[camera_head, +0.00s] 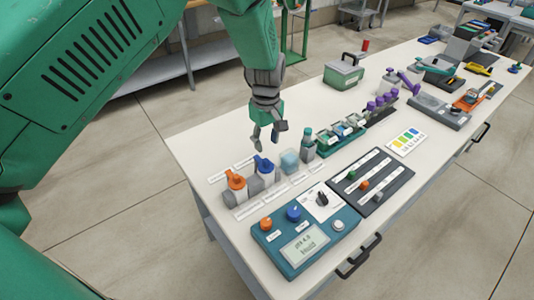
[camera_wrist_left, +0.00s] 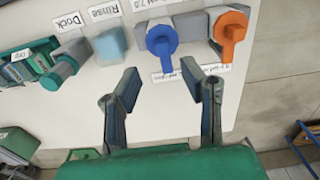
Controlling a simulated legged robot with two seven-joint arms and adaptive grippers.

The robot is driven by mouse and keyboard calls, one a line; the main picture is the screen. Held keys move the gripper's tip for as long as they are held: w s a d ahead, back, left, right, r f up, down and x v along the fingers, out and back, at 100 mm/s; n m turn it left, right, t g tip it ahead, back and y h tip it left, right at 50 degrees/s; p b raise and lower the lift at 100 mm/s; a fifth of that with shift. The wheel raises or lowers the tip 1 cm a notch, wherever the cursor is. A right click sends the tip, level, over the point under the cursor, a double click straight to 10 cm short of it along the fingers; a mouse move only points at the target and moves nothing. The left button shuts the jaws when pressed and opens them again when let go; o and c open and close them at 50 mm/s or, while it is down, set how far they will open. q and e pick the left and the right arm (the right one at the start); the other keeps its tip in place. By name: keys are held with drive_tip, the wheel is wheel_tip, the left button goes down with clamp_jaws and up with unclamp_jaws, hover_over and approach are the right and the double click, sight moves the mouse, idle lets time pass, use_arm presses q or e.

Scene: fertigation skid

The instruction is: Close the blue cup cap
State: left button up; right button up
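In the left wrist view the blue cap (camera_wrist_left: 161,40) is a round disc with a tab pointing toward my gripper. I cannot tell whether it is fully closed. My left gripper (camera_head: 268,140) hangs above and just behind the blue cap, pointing down. In the left wrist view its fingers (camera_wrist_left: 166,90) are spread with nothing between them, apart from the cap. My right gripper is in neither view.
A teal control panel (camera_head: 305,249) lies in front. The table's left edge is near.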

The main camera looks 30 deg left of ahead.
sight(267, 159)
use_arm(q)
drive_tip(key=shift+r, duration=2.4)
